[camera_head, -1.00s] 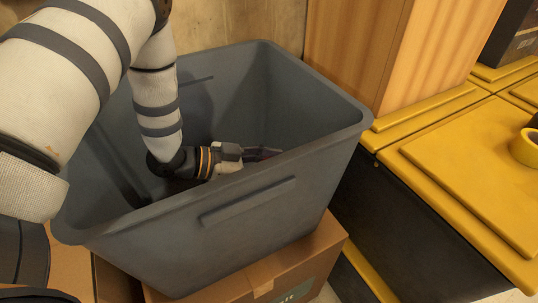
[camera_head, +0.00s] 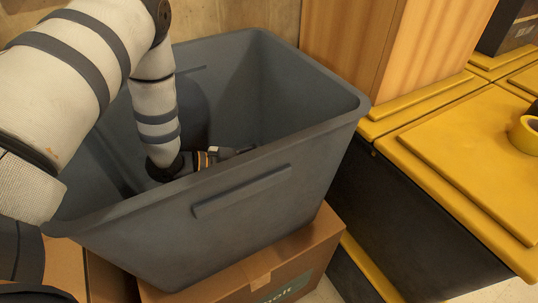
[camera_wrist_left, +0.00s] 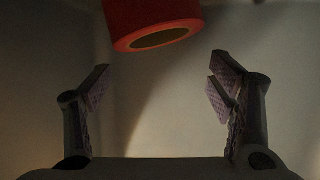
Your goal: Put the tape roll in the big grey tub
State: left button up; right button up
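The big grey tub (camera_head: 250,190) stands open at the middle of the head view. My left arm reaches down into it, and my left gripper (camera_head: 228,153) is low inside, its fingertips mostly hidden behind the near rim. In the left wrist view my left gripper (camera_wrist_left: 159,80) is open with nothing between its fingers. A red tape roll (camera_wrist_left: 155,20) shows beyond the fingertips, cut off by the top edge; I cannot see it in the head view. My right gripper is not in view.
The tub rests on cardboard boxes (camera_head: 310,262). A wooden cabinet (camera_head: 375,45) stands behind it. Black crates with yellow lids (camera_head: 470,160) stand at the right; a yellow ring-shaped roll (camera_head: 524,137) lies on one, at the picture's edge.

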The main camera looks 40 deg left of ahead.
pick_arm(q)
jog(key=shift+r+p, duration=0.35)
jog(key=shift+r, duration=0.45)
jog(key=p+v, duration=0.1)
jog(key=v, duration=0.6)
jog(key=shift+s, duration=0.2)
jog(key=shift+a+f, duration=0.15)
